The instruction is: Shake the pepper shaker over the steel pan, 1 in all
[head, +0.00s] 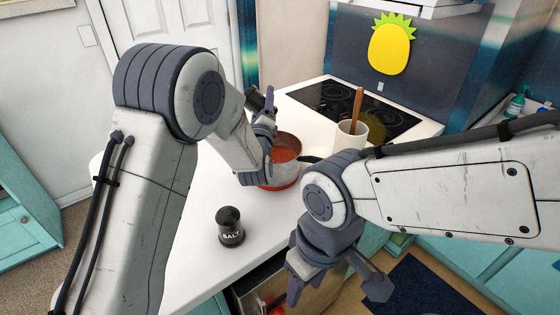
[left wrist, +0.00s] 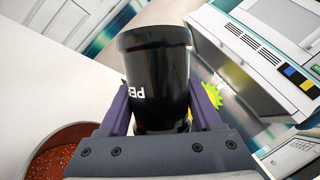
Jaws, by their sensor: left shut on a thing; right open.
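My left gripper (head: 264,112) is shut on the black pepper shaker (left wrist: 158,75), held up at the pan. In the left wrist view its lettering, partly cut off, reads upside down between the fingers. In the head view the shaker is small, dark and largely hidden by the gripper. The pan (head: 282,185), with reddish contents, stands on the white counter, partly covered by my left arm. Its rim also shows at the lower left of the left wrist view (left wrist: 62,129). My right gripper (head: 335,287) is open and empty, low in front of the counter.
A black salt shaker (head: 230,230) stands on the counter nearer me. A light cup (head: 343,141) with a wooden utensil (head: 358,105) stands right of the pan. The black cooktop (head: 400,122) lies behind. Bare counter surrounds the salt shaker.

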